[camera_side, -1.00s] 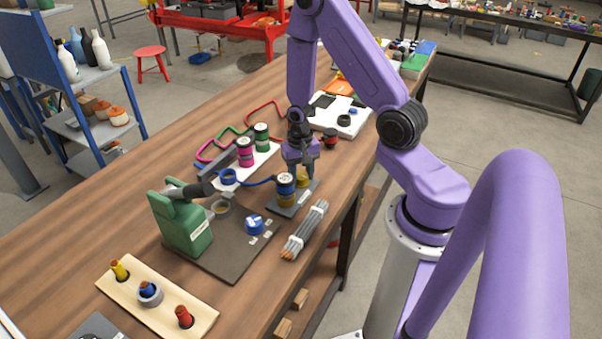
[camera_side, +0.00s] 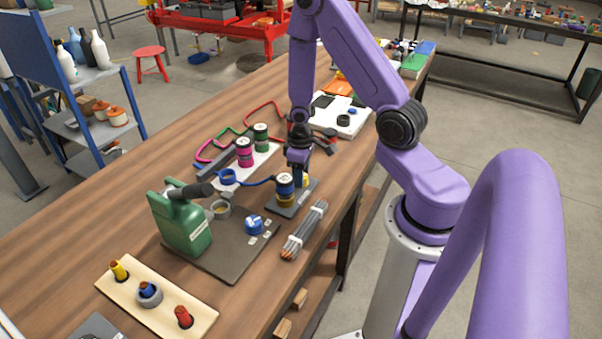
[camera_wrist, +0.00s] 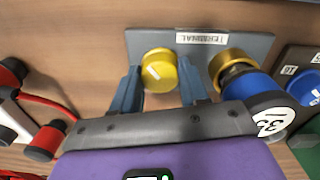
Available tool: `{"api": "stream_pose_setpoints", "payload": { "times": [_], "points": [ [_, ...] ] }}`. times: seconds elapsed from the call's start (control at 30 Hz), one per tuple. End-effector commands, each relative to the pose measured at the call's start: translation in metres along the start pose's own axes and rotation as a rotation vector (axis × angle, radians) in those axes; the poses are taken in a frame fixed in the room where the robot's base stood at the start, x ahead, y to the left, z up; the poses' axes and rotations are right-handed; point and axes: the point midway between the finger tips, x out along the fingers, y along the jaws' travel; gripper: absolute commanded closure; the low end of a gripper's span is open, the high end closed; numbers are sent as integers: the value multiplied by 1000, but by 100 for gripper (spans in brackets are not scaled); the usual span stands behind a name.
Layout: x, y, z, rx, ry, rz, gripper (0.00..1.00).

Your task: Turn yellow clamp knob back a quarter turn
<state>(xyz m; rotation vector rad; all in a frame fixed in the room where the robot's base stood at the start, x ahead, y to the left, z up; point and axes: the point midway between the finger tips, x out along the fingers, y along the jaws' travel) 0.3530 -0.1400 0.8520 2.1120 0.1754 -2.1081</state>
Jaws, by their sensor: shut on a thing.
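The yellow clamp knob (camera_wrist: 161,73) sits on the grey terminal plate (camera_wrist: 150,42) and has a white line on its face. My gripper (camera_wrist: 158,69) is shut on the knob, with one blue-grey finger on each side. In the side view my gripper (camera_side: 300,178) points down at the plate (camera_side: 281,208). There the knob (camera_side: 306,181) is mostly hidden behind the gripper.
A brass collar (camera_wrist: 230,61) with a blue plug stands right beside my right finger in the wrist view.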

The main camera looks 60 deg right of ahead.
Motion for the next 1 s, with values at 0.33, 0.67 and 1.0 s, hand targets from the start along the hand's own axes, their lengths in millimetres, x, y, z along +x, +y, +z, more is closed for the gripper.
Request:
{"api": "stream_pose_setpoints", "payload": {
  "times": [0.33, 0.67, 1.0],
  "points": [
    [-1, 1, 0, -122, 5, 1, 87],
    [-1, 1, 0, -142, 5, 1, 86],
    [0, 1, 0, -140, 5, 1, 31]
  ]
}}
